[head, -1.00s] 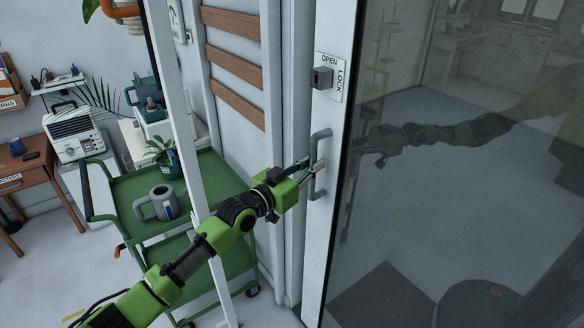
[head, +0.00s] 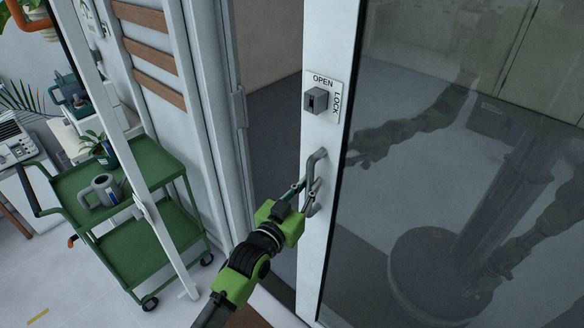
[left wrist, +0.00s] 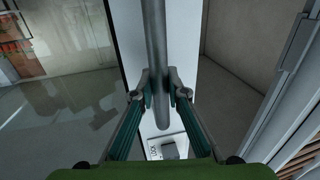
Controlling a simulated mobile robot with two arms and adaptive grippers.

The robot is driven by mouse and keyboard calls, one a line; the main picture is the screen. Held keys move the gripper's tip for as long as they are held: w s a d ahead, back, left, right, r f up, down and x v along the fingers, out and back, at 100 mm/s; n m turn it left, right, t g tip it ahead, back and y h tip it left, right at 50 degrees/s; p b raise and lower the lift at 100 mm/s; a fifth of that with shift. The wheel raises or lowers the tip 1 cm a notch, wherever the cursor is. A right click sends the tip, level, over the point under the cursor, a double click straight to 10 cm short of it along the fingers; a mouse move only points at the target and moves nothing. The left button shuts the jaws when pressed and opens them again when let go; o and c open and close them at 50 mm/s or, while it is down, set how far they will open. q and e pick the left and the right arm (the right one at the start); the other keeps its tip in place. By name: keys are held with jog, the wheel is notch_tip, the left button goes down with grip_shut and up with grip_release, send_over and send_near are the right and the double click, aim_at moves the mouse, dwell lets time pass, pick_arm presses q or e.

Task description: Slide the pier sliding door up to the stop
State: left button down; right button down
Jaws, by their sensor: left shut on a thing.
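The sliding door is a dark glass pane in a white frame (head: 328,215). A grey bow handle (head: 311,170) stands on the frame below a lock plate (head: 337,88) marked OPEN and LOCK. My left gripper (head: 308,190) is shut on the handle, and its arm comes in from below. In the left wrist view the handle (left wrist: 157,50) runs between the two fingers of my gripper (left wrist: 162,92). An open gap (head: 268,110) shows between the door's edge and the jamb (head: 225,100). My right gripper is not in view.
A green trolley (head: 150,165) with a grey mug (head: 101,191) and a potted plant (head: 101,148) stands to the left, behind a thin white post (head: 115,130). A grey floor lies beyond the gap. The glass mirrors the room and my body.

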pick_arm(q)
jog(key=shift+s+d+r, duration=0.25)
jog(key=shift+s+d, duration=0.25)
jog(key=shift+d, duration=0.25)
jog(key=shift+s+d, duration=0.35)
jog(key=shift+d, duration=0.05)
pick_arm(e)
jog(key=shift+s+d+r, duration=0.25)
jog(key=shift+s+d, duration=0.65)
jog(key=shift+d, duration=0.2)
pick_arm(q)
jog(key=c, duration=2)
grip_release()
jog(key=shift+o, duration=0.2)
jog(key=shift+w+f, duration=0.15)
jog(key=shift+w, duration=0.05)
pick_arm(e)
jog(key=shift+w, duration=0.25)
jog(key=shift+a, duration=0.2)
